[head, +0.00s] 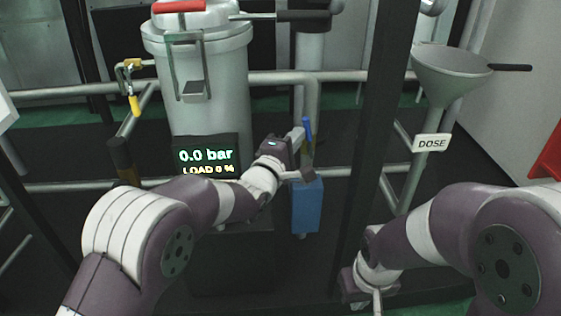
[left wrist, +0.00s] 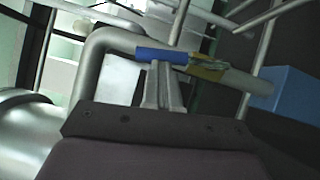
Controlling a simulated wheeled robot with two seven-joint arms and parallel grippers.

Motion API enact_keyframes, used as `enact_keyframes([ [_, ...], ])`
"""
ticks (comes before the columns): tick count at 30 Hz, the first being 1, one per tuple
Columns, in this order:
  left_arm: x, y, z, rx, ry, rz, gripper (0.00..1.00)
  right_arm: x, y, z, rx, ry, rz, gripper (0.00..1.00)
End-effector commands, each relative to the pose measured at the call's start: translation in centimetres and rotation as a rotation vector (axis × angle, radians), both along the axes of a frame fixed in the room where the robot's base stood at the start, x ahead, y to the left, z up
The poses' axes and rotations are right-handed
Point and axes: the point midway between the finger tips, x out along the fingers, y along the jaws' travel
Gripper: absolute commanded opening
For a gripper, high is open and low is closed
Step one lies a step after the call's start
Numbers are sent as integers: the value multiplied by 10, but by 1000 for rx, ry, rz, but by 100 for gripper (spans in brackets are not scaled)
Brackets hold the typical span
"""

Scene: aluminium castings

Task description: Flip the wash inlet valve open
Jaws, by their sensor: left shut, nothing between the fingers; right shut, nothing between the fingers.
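A valve with a blue lever handle (head: 308,130) sits on the vertical pipe right of the vessel. The handle points up in the head view. In the left wrist view the blue handle (left wrist: 162,55) lies along the pipe beside its brass body (left wrist: 207,68). My left gripper (head: 298,136) is shut and empty, close beside the handle. Its fingertips (left wrist: 160,68) reach the handle's edge in the wrist view; I cannot tell whether they touch. A second valve with a yellow handle (head: 134,105) is at the left. My right gripper (head: 376,302) is shut and empty, low at right.
The grey vessel (head: 209,115) carries a display (head: 206,156) reading 0.0 bar, LOAD 0 %. A blue box (head: 307,207) is below the blue-handled valve. A dark post (head: 376,110) stands between it and the funnel (head: 450,78) with its DOSE sign. Horizontal rails cross behind.

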Motion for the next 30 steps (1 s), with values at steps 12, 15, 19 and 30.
enact_keyframes([
  [12,1,-13,9,58,-2,3,0,0,0,23,0,0,0,0],
  [15,1,-14,9,58,-3,4,0,0,0,24,0,0,0,0],
  [19,1,-15,9,57,-4,3,0,0,0,25,0,0,0,0],
  [30,1,-15,10,55,-5,2,0,0,0,24,0,0,0,0],
])
